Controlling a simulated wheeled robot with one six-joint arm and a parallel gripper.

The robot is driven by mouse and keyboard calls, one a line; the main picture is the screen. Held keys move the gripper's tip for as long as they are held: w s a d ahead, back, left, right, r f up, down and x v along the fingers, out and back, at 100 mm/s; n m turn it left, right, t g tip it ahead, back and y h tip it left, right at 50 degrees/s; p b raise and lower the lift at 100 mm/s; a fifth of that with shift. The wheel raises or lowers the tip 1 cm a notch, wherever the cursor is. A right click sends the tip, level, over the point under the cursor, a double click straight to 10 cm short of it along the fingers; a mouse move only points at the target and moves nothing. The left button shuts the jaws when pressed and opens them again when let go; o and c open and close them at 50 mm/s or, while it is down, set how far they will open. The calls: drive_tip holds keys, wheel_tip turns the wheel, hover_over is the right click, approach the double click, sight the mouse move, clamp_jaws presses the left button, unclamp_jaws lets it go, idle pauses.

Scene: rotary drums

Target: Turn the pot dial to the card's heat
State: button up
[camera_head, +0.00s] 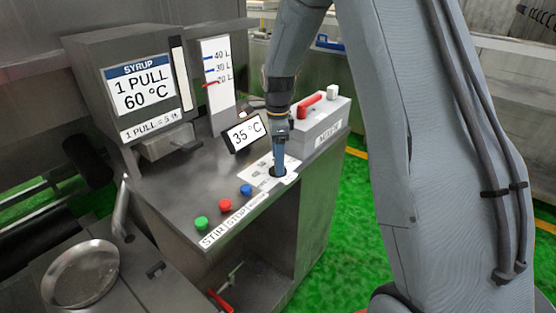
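The card (140,86) on the grey box reads SYRUP, 1 PULL, 60 °C. A small tilted display (245,133) on the console reads 35 °C. My gripper (279,165) points straight down at the white dial plate (259,170) on the console top. Its fingertips are at a dark round spot (276,173) that looks like the pot dial. The gripper hides most of the dial, so its pointer and the scale marks are not readable. I cannot tell whether the fingers are closed on it or just around it.
Green (201,222), red (225,205) and blue (246,190) buttons line the console's front edge, left of the dial. A box with a red lever (310,104) stands close behind on the right. A level gauge (217,75) stands behind the display. A round metal pan (82,272) is lower left.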

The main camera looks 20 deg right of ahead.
wheel_tip(320, 180, up, 7)
drive_tip(key=shift+b, duration=0.85)
drive_tip(key=s+f+n, duration=0.2)
drive_tip(key=s+n, duration=0.8)
drive_tip(key=s, duration=0.2)
drive_tip(key=s+f+n+t, duration=0.1)
drive_tip(key=s+f+n, duration=0.1)
drive_tip(key=s+n, duration=0.7)
drive_tip(key=s, duration=0.4)
drive_tip(key=shift+s+a+f+n, duration=0.15)
drive_tip(key=shift+s+f+n, duration=0.15)
drive_tip(key=shift+f+n, duration=0.1)
